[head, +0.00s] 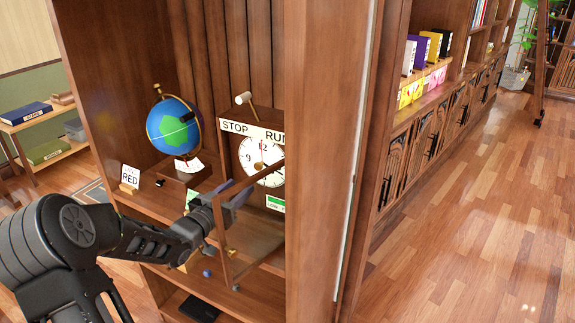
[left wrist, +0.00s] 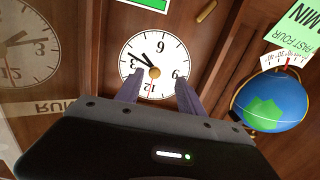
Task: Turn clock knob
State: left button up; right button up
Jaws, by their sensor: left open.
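The clock (head: 246,152) stands on a shelf in the wooden bookcase, with a white round face and a STOP/RUN label above it. Its face (left wrist: 165,50) fills the upper middle of the left wrist view, upside down. A round brass knob (left wrist: 154,72) sits at the centre of the face. My left gripper (left wrist: 159,78) is open, with a dark finger on each side of the knob. I cannot tell whether the fingers touch it. In the head view my left gripper (head: 238,192) reaches in front of the clock's lower left. My right gripper is not in view.
A glazed door (head: 224,240) hangs open in front of the clock, close to my left arm. A globe (head: 173,126) and a RED card (head: 130,176) stand to the left. The floor at right is clear.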

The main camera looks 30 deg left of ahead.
aim_at(257, 168)
pick_arm(q)
jog(key=shift+m, duration=0.3)
jog(key=w, duration=0.2)
jog(key=w+r+p, duration=0.1)
jog(key=w, duration=0.5)
jog(key=shift+w+d+r+p, duration=0.2)
jog(key=shift+w+r+p, duration=0.05)
jog(key=shift+p, duration=0.15)
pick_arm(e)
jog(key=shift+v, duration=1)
pick_arm(q)
jog(key=shift+c, duration=0.2)
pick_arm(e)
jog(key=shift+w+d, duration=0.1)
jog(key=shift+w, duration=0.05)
pick_arm(q)
grip_shut()
